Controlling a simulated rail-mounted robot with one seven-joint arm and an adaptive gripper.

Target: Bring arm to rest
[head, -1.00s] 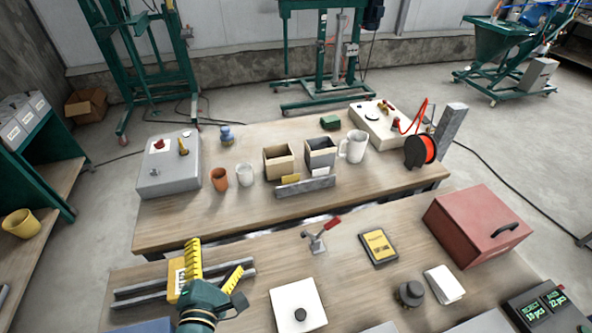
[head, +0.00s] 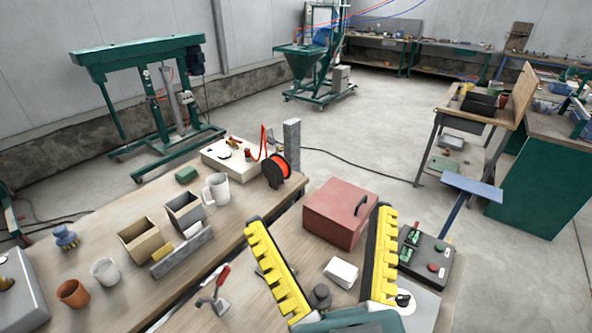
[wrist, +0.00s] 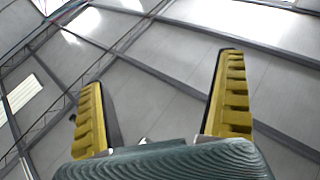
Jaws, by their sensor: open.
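My gripper (head: 322,250) is in the lower middle of the head view, raised in front of the near table. Its two yellow toothed fingers are spread wide apart with nothing between them. In the wrist view, my gripper (wrist: 160,95) points up toward the ceiling, and its fingers are open and empty. The gripper hides part of the near table and some things on it.
A red box (head: 335,215) stands behind the fingers. A white cloth (head: 341,272), a dark knob (head: 320,296) and a red-handled clamp (head: 214,296) lie near. Open floor (head: 370,130) lies beyond.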

